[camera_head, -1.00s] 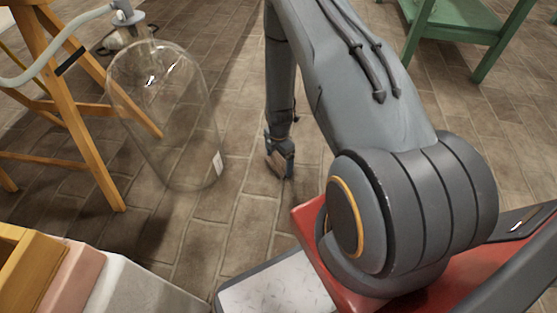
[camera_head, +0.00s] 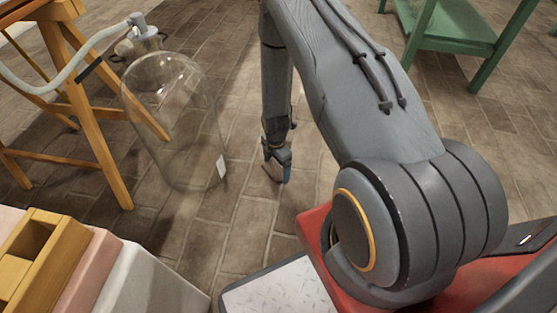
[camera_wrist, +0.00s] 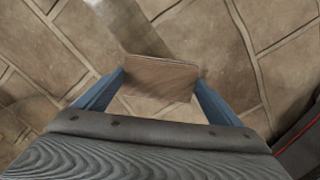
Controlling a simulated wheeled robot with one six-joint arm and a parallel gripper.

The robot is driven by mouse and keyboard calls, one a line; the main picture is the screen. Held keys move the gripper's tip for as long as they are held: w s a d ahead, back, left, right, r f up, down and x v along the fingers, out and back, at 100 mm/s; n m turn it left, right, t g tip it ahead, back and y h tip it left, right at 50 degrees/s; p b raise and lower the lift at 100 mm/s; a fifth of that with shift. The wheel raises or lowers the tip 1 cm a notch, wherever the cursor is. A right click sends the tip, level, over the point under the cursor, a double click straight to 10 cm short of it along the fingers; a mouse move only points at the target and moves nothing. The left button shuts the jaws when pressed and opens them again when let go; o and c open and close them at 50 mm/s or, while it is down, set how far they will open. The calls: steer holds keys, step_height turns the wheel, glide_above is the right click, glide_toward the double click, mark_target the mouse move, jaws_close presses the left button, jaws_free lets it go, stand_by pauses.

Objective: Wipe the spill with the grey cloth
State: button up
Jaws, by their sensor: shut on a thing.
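My gripper (camera_head: 277,172) hangs low over the brick floor, right of the glass jar. The piece spans the gap between the fingertips. In the head view the cloth is mostly hidden by the fingers. Whether it touches the floor I cannot tell. I cannot make out the spill clearly; a dark patch on the floor around the cloth in the wrist view may be shadow.
A large clear glass jar (camera_head: 180,125) stands left of my gripper, beside a wooden trestle (camera_head: 95,140). A wooden box (camera_head: 45,250) and pale blocks (camera_head: 150,285) are at the lower left. A green table (camera_head: 450,35) stands at the upper right. Floor between is open.

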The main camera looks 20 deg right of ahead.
steer(key=shift+d+r+p, duration=0.1)
steer(key=shift+r+p, duration=0.9)
steer(key=shift+r, duration=0.6)
